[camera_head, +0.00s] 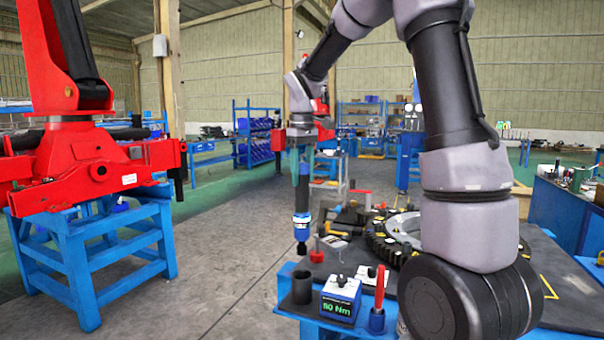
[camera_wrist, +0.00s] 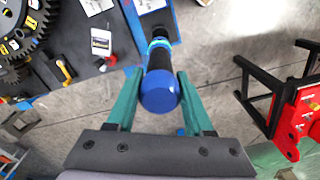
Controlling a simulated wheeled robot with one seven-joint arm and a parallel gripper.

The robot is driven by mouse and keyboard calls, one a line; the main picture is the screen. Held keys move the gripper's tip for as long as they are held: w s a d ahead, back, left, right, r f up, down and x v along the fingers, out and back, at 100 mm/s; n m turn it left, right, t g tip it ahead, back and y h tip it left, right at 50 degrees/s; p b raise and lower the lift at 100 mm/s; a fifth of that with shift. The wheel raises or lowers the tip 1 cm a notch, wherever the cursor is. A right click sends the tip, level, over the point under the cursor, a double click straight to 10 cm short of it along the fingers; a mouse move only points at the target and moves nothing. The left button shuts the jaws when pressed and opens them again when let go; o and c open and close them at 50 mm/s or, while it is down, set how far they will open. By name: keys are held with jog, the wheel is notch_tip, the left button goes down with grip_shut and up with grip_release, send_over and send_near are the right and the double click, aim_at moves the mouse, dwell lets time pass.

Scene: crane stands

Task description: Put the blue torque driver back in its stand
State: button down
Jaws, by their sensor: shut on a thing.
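The torque driver (camera_head: 302,222) has a black shaft, a blue band with a white label and a dark lower end. It hangs upright from my gripper (camera_head: 301,170), whose green fingers are shut on its upper part. In the wrist view, the driver's round blue cap (camera_wrist: 159,94) sits between the fingers (camera_wrist: 160,80). A dark cylindrical cup (camera_head: 302,287), which looks like the stand, is at the left corner of the blue bench. The driver's lower end appears above the cup with a gap; exact depth alignment is unclear. In the wrist view the driver hides much below it.
A blue box with a green "50 Nm" display (camera_head: 341,298) and a red-handled tool (camera_head: 379,302) stand right of the cup. A large black gear ring (camera_head: 402,236) lies on the bench (camera_head: 320,262). A red crane on a blue stand (camera_head: 90,255) is left, across open floor.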

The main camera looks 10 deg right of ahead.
aim_at(302, 207)
jog(key=shift+f, duration=2.85)
jog(key=shift+f, duration=4.55)
jog(key=shift+c, duration=1)
grip_release()
jog(key=shift+s, duration=0.1)
jog(key=shift+r, duration=2.5)
jog(key=shift+r, duration=0.15)
